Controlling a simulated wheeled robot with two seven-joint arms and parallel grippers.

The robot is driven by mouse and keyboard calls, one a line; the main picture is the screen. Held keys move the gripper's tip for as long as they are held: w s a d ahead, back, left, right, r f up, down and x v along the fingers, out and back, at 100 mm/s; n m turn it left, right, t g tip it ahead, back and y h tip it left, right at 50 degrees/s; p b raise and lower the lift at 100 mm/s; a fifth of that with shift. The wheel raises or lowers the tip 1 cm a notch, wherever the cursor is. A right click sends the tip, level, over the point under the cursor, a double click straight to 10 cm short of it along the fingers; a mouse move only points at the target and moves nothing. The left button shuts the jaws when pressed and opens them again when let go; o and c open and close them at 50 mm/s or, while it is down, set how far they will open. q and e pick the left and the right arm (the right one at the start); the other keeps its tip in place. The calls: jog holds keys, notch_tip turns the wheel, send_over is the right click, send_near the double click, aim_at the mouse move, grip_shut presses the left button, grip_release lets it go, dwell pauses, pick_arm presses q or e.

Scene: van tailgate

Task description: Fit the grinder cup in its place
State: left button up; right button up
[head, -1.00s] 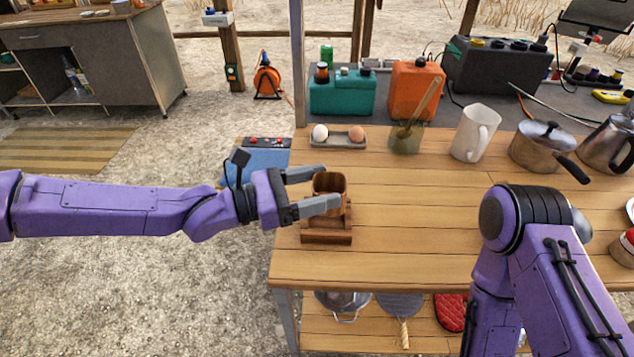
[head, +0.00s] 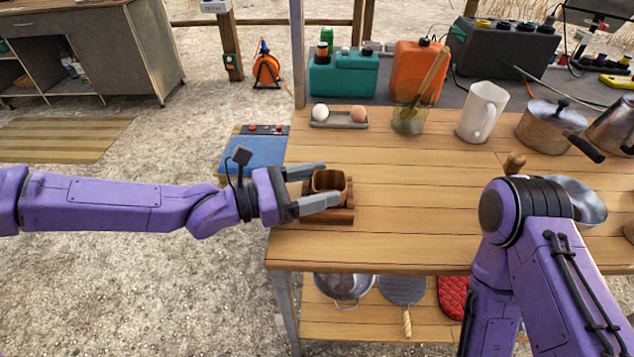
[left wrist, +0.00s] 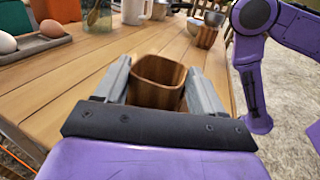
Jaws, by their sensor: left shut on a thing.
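The grinder cup (head: 328,181), a squarish brown wooden cup with an open top, is held upright in my left gripper (head: 331,184). The two grey fingers are shut on its sides. In the left wrist view the cup (left wrist: 158,82) sits between the fingers (left wrist: 155,88) and looks empty inside. The wooden grinder base (head: 328,216) stands on the table just below the cup and is partly hidden by a finger and the cup. I cannot tell whether the cup touches the base. My right arm shows at the right, but its gripper is not visible.
On the wooden table (head: 420,230), a tray with two eggs (head: 340,123), a glass jar (head: 410,120), a white pitcher (head: 482,112) and a pot (head: 548,130) stand along the back. The table's left edge is close to the base. Free room lies to the right.

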pick_arm(q)
jog(key=o, duration=1.3)
jog(key=shift+c, duration=0.2)
jog(key=p+v, duration=0.3)
jog(key=v, duration=0.7)
jog(key=shift+a, duration=0.25)
jog(key=shift+s, duration=0.1)
